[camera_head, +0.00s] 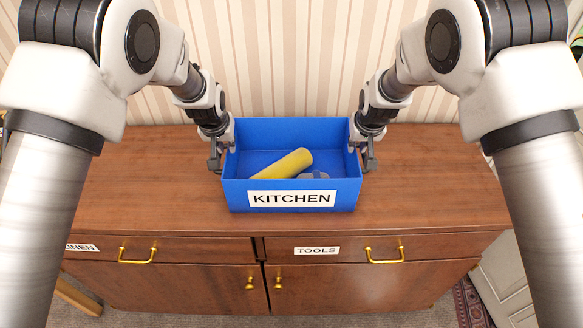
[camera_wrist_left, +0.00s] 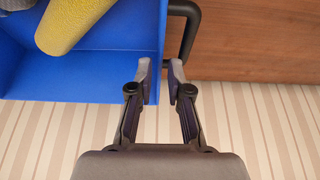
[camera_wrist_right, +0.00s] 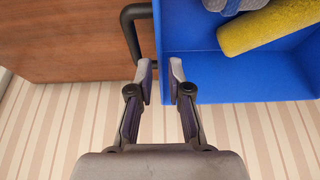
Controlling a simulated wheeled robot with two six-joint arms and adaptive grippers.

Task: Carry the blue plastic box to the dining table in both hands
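The blue plastic box (camera_head: 290,205), labelled KITCHEN, stands upright on the wooden sideboard. It holds a yellow cylinder (camera_head: 285,165) and a grey-blue item (camera_head: 313,175) that is partly hidden. My left gripper (camera_head: 222,153) is at the box's left side, and my right gripper (camera_head: 361,153) is at its right side. In the left wrist view the fingertips (camera_wrist_left: 159,72) are apart, one over the box interior, one outside by a black handle (camera_wrist_left: 194,30). The right wrist view shows the fingertips (camera_wrist_right: 159,72) likewise apart beside the other handle (camera_wrist_right: 130,30). The dining table is not in view.
The sideboard top (camera_head: 430,190) is clear on both sides of the box. Its drawers, one labelled TOOLS (camera_head: 317,250), have brass handles. A striped wall stands close behind. A pale panelled piece (camera_head: 505,280) and a patterned rug (camera_head: 470,303) are at lower right.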

